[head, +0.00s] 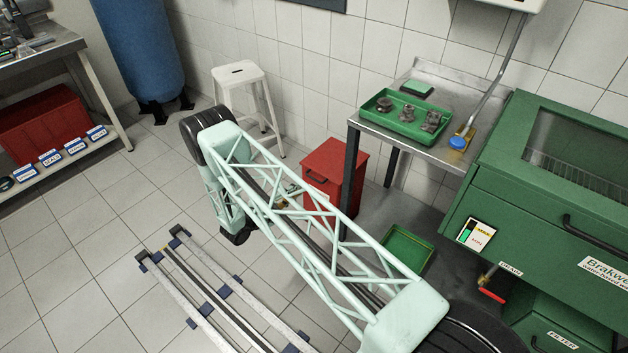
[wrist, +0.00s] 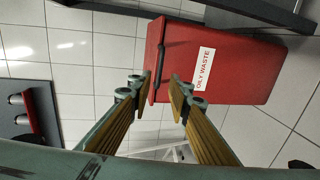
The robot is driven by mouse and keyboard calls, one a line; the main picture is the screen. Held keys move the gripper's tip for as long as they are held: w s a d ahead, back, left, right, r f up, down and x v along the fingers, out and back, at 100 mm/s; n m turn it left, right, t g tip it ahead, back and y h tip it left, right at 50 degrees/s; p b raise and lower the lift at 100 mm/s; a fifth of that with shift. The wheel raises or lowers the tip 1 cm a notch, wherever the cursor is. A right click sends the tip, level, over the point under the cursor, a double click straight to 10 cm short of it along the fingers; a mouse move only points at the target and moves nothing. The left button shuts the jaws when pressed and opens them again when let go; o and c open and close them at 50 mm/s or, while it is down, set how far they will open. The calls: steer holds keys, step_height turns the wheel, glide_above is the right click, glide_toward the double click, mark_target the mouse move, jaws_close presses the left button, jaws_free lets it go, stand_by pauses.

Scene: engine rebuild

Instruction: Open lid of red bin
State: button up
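The red bin (head: 338,172) stands on the floor beside the steel table, partly hidden behind my arm in the head view. In the wrist view the red bin (wrist: 225,62) shows an "OILY WASTE" label (wrist: 204,68) on its side. Its lid (wrist: 155,58) is at the left end of the bin and looks closed, with a dark strip, perhaps a handle or edge, along it. My gripper (wrist: 161,88) is open, its two fingers apart and close to the lid. Whether a fingertip touches the bin cannot be told. The gripper is mostly hidden in the head view.
The steel table (head: 440,150) holds a green tray (head: 405,124) with metal parts. A white stool (head: 240,75) stands behind my arm. A green parts washer (head: 560,190) is at the right, and a green tray (head: 405,250) lies low under the table.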

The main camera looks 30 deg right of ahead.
mark_target(314, 179)
steer(key=shift+b+x, duration=1.45)
steer(key=shift+x, duration=5.15)
jaws_close()
